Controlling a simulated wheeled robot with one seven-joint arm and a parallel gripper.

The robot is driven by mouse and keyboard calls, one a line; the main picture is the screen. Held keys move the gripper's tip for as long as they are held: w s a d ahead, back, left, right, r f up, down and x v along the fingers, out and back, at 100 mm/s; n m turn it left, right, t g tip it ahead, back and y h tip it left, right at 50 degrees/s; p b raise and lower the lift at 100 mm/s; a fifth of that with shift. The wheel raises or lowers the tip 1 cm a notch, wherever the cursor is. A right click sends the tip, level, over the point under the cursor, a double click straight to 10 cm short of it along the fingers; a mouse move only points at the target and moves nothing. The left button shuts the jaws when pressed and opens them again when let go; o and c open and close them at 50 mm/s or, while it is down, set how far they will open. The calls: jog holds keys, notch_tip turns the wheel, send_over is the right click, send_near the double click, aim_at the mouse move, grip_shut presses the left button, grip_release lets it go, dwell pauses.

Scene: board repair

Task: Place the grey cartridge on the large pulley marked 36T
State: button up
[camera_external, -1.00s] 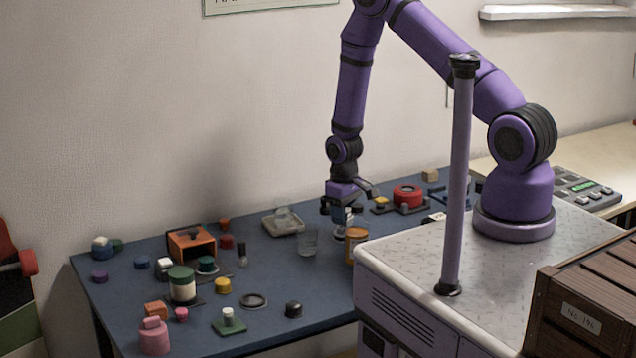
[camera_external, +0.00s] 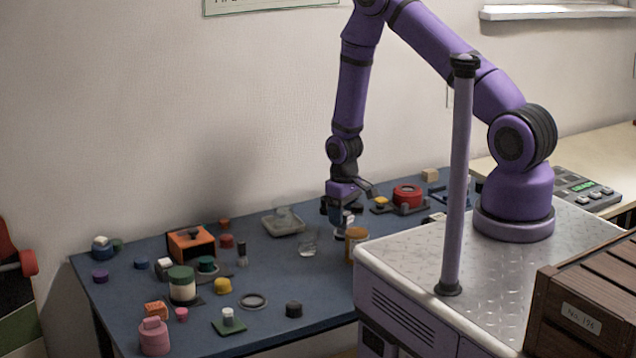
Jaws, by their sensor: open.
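My gripper (camera_external: 342,214) points down over the back right part of the blue table, with its jaws apart. A small pale grey piece (camera_external: 346,220) shows right at the fingers; I cannot tell whether it is the grey cartridge or whether the fingers touch it. A large red round part (camera_external: 407,194) sits on a dark base to the right of the gripper. The 36T marking is not readable anywhere, so I cannot tell which part is the large pulley.
A shallow tray (camera_external: 284,226) lies behind the glass. An orange box (camera_external: 191,244), a green-lidded jar (camera_external: 182,286) and several small parts crowd the left.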

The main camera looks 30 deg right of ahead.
jog(key=s+d+r+m+t, duration=0.1)
jog(key=d+r, duration=0.1)
jog(key=r, duration=1.2)
jog(key=s+d+r+t, duration=0.1)
jog(key=s+d+r, duration=0.1)
jog(key=r, duration=1.2)
jog(key=s+d+r+m+t, duration=0.1)
jog(key=s+d+r, duration=0.2)
jog(key=s+r, duration=0.5)
jog(key=s+d+r+m+t, duration=0.1)
jog(key=s+d+r, duration=0.35)
jog(key=r, duration=0.45)
jog(key=s+d+r+m+t, duration=0.1)
jog(key=s+r, duration=0.3)
jog(key=s, duration=0.8)
jog(key=shift+s+d+m, duration=0.2)
jog(key=shift+s+m, duration=0.1)
